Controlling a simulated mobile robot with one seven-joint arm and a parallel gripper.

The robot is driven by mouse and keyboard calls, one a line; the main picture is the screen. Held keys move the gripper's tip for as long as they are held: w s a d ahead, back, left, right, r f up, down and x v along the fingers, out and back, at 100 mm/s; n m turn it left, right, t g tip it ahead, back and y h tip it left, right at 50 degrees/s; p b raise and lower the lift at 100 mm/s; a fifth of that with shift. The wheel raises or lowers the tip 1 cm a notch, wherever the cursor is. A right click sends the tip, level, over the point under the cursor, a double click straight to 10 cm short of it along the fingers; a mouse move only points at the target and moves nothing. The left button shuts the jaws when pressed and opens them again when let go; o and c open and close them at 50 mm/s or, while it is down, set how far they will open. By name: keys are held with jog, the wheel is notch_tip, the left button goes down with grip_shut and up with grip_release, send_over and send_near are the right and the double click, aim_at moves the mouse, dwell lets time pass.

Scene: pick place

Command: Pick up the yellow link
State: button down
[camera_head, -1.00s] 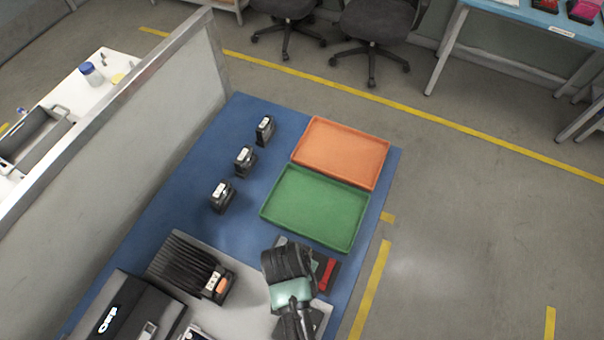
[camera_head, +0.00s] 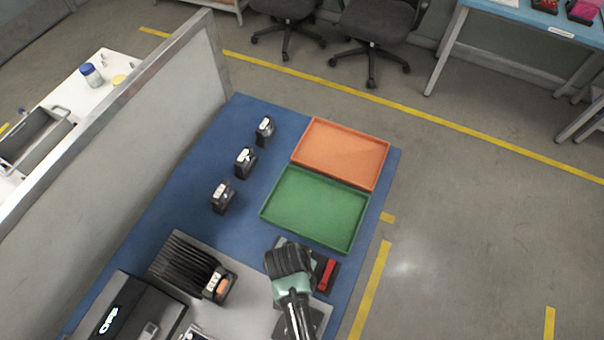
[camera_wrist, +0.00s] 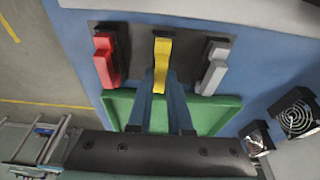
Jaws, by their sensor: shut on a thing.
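The yellow link (camera_wrist: 161,62) stands upright in the middle of a dark holder (camera_wrist: 135,45) in the wrist view, between a red link (camera_wrist: 107,60) and a grey link (camera_wrist: 214,68). My gripper (camera_wrist: 162,70) has its two fingers on either side of the yellow link and is shut on it. In the head view my gripper (camera_head: 288,262) is over the holder and hides the yellow link. The red link (camera_head: 327,276) shows just right of the gripper there.
A green tray (camera_head: 314,208) and an orange tray (camera_head: 340,153) lie behind the holder on the blue table (camera_head: 190,160). Several small dark fan units (camera_head: 222,197) stand left of the trays. A dark finned block (camera_head: 188,270) sits left of my gripper.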

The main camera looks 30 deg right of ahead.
jog(key=shift+r, duration=0.15)
dwell(0.3)
notch_tip(320, 180, up, 13)
jog(key=p, duration=0.4)
dwell(0.9)
jog(key=shift+r, duration=0.1)
jog(key=shift+w, duration=0.1)
